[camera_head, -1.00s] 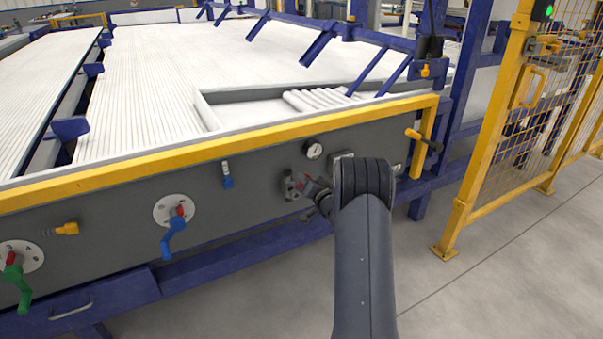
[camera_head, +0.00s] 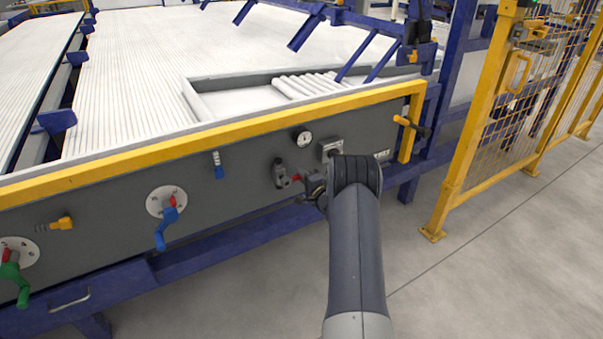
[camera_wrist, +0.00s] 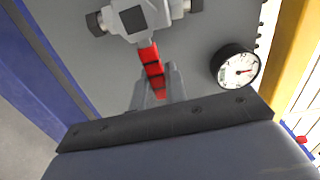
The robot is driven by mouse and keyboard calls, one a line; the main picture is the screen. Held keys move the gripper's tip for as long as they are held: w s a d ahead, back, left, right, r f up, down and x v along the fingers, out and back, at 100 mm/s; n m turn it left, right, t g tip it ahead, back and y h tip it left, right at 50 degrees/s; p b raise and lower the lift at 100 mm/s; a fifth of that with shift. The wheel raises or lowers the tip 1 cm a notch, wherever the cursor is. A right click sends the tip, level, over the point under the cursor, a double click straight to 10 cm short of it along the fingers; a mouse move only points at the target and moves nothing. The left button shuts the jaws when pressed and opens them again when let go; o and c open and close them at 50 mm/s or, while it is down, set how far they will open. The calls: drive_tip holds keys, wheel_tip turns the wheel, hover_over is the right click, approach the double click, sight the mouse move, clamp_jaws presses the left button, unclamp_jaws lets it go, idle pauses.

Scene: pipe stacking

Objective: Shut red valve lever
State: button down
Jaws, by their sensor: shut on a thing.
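The red valve lever (camera_wrist: 151,62) runs from a grey valve body (camera_wrist: 138,18) down between my gripper's fingers in the wrist view. My gripper (camera_wrist: 158,88) is shut on the lever's outer part, one finger on each side. In the head view the valve body (camera_head: 280,173) sits on the dark front panel. The short red lever (camera_head: 296,178) points right from it, toward my gripper (camera_head: 303,181). My wrist hides part of the gripper there.
A round gauge (camera_head: 303,139) and a grey box (camera_head: 330,149) sit just above the valve. A blue-handled valve (camera_head: 167,222) and a green-handled one (camera_head: 13,280) are to the left. A yellow rail (camera_head: 220,136) tops the panel. A yellow mesh fence (camera_head: 490,130) stands right, with open floor before it.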

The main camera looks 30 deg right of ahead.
drive_tip(key=shift+f+m, duration=0.2)
drive_tip(key=shift+m, duration=0.2)
drive_tip(key=shift+f, duration=0.1)
drive_tip(key=c, duration=1.4)
unclamp_jaws()
drive_tip(key=shift+c, duration=0.2)
drive_tip(key=s+p, duration=0.2)
drive_tip(key=s, duration=0.8)
drive_tip(key=shift+s+d, duration=0.2)
drive_tip(key=shift+s, duration=0.2)
